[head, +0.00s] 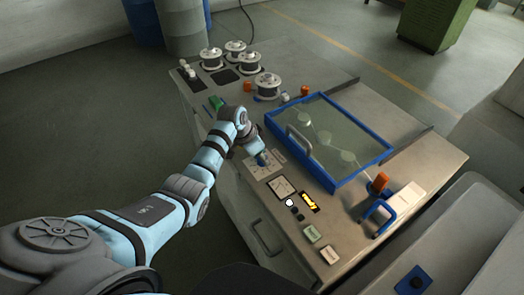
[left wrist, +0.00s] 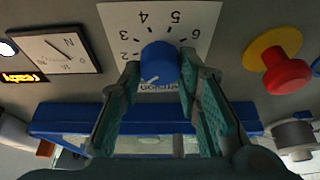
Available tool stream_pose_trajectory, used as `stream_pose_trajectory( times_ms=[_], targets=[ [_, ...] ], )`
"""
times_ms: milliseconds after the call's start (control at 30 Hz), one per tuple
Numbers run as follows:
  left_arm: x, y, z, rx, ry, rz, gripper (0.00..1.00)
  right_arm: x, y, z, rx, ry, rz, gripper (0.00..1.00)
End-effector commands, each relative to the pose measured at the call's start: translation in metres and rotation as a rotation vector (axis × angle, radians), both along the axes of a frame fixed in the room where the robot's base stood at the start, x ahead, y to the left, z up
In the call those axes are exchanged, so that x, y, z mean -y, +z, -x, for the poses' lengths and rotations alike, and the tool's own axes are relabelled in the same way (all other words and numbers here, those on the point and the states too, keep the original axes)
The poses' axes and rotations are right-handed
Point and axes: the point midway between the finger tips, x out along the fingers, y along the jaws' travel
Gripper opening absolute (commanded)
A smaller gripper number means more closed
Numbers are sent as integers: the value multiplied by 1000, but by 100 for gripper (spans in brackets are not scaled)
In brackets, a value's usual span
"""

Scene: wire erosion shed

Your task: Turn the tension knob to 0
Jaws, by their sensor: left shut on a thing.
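The blue tension knob (left wrist: 160,62) stands on a white dial plate (left wrist: 204,20) in the left wrist view, which shows the plate upside down. Digits 2 to 6 are readable around the knob. A white mark on the knob points to the picture's lower left, past the 2, where my finger covers the scale. My left gripper (left wrist: 164,78) is shut on the knob, one finger on each side. In the head view my left gripper (head: 262,158) is at the dial plate (head: 260,172) on the machine's front panel. My right gripper is not in view.
A needle gauge (head: 281,187) and a lit yellow display (head: 309,201) sit beside the dial. A blue-framed clear cover with a handle (head: 299,139) lies just behind. A red button on a yellow ring (left wrist: 287,72) is near the dial. Wire spools (head: 267,86) stand farther back.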

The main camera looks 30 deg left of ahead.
Motion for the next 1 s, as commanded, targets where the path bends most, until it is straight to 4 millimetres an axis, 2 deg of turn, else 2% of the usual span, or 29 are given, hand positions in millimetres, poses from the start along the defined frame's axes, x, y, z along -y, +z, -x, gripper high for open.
stream_pose_trajectory(
  times_ms=[600, 1000],
  targets=[
    [3, -4, 3, -6, 562, -4, 3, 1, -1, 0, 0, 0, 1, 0],
    [5, -4, 3, -11, 774, -4, 3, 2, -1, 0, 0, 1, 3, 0]
  ],
)
